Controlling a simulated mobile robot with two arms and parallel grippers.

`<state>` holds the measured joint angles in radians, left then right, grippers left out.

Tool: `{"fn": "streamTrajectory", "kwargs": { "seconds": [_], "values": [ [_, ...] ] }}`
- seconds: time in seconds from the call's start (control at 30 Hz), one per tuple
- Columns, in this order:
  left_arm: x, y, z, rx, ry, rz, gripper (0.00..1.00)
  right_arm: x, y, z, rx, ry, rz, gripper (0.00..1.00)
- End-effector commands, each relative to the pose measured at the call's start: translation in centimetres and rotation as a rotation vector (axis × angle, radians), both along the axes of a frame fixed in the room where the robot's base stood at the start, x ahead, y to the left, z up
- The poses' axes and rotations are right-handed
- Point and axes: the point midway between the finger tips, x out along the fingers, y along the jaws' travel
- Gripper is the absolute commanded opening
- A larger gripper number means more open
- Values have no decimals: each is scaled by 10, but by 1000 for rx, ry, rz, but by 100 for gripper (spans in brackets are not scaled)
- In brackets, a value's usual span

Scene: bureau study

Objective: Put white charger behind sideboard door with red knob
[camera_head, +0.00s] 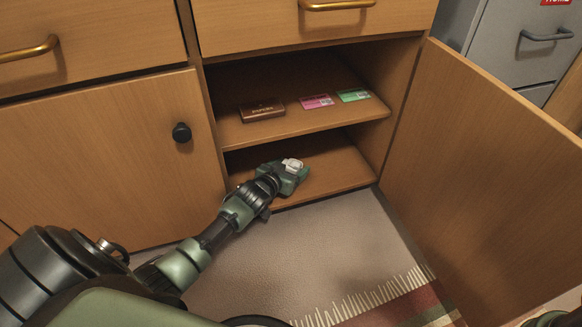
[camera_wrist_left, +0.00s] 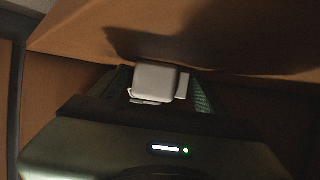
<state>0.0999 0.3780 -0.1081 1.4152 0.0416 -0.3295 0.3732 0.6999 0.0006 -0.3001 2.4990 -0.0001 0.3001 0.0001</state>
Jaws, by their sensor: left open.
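The white charger (camera_head: 292,163) is inside the open sideboard compartment, at the lower shelf (camera_head: 341,178). My left gripper (camera_head: 293,172) reaches in there and is open, with the charger at its fingertips. In the left wrist view the charger (camera_wrist_left: 156,81) sits between the two spread fingers. I cannot tell whether it touches a finger or rests fully on the shelf. The sideboard door (camera_head: 480,170) on the right stands wide open with its inner face showing; no red knob is visible.
The upper shelf (camera_head: 300,124) holds a brown box (camera_head: 261,110), a pink card (camera_head: 316,101) and a green card (camera_head: 354,95). A closed door with a black knob (camera_head: 181,132) is on the left. A fringed rug (camera_head: 385,305) lies on the floor. A grey cabinet (camera_head: 510,55) stands behind the open door.

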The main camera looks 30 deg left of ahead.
Motion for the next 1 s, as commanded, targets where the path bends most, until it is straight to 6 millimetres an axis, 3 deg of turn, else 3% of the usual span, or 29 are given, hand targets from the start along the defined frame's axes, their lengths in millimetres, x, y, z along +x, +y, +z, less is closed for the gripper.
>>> {"fn": "streamTrajectory", "kwargs": {
  "seconds": [0.43, 0.6, 1.0],
  "values": [
    [-57, -5, 29, -2, 2, 1, 76, -2, 0, 57, 1, -4, 1, 0],
    [-68, -5, 31, -1, 1, 1, 76, -2, -1, 63, 2, -4, 1, 0],
    [-69, -5, 30, -1, 0, 1, 76, -2, 0, 62, 2, -4, 1, 0]
  ]
}}
